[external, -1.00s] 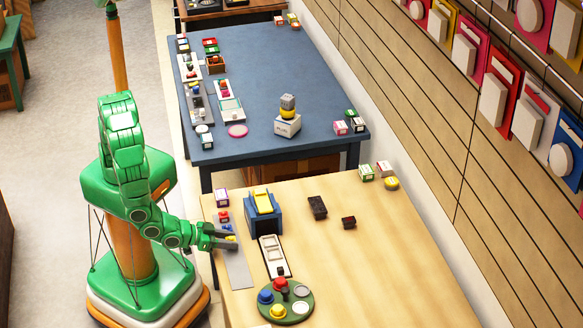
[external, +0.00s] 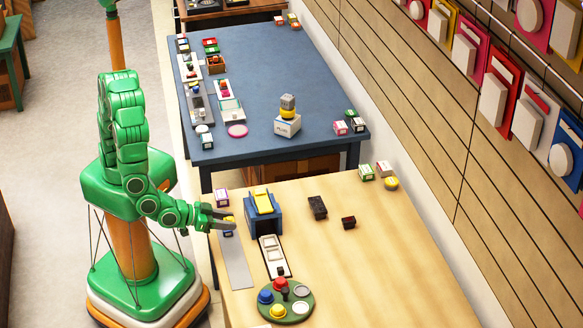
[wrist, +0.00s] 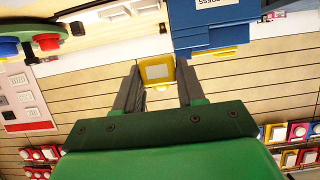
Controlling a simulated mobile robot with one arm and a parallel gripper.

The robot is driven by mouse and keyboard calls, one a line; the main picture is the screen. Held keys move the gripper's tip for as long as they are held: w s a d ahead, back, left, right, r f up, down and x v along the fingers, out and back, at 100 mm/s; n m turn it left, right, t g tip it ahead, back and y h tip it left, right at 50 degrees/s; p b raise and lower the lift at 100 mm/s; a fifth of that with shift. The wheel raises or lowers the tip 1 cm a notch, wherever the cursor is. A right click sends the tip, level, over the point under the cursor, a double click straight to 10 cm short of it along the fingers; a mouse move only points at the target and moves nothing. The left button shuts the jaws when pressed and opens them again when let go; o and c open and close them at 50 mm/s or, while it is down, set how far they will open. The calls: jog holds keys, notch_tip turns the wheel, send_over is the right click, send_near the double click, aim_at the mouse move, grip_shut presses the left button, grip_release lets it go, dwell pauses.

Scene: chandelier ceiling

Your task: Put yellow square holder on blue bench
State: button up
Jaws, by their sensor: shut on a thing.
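The yellow square holder (external: 230,219) is between the fingertips of my gripper (external: 229,223), which is shut on it. In the wrist view the holder (wrist: 157,72) shows as a yellow square frame with a pale centre between the two grey fingers (wrist: 159,84). It is held above the left edge of the wooden table, beside the blue press. The blue bench (external: 270,75) is the large blue-topped table behind the wooden one.
The blue press (external: 262,212) with a yellow top stands just right of my gripper. A grey strip (external: 237,265), a white tray (external: 268,250) and a round green stand (external: 286,314) are nearer. The blue bench's middle is clear; small items line its left side.

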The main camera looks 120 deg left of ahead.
notch_tip(320, 180, up, 11)
jog(key=w+a+n+g+y, duration=0.25)
jog(key=w+a, duration=0.25)
jog(key=a, duration=0.3)
jog(key=w+a+n+g+y, duration=0.1)
jog(key=w+a+n+g, duration=0.3)
jog(key=a, duration=0.5)
jog(key=w+a+n+g, duration=0.3)
jog(key=a+g, duration=0.1)
jog(key=a, duration=1.8)
jog(key=s+a+n+g+h, duration=0.1)
jog(key=s+a+n+g, duration=0.2)
jog(key=s+a, duration=0.65)
jog(key=s+a+n+g+h, duration=0.1)
jog(key=s+a+n+g, duration=0.3)
jog(key=a, duration=1.1)
jog(key=s+a+n+g+h, duration=0.1)
jog(key=s+a+g, duration=0.1)
jog(key=s+a, duration=0.85)
notch_tip(320, 180, down, 11)
jog(key=w+a, duration=0.2)
jog(key=shift+a, duration=0.2)
jog(key=shift+f+n+h, duration=0.15)
jog(key=shift+n+h, duration=0.1)
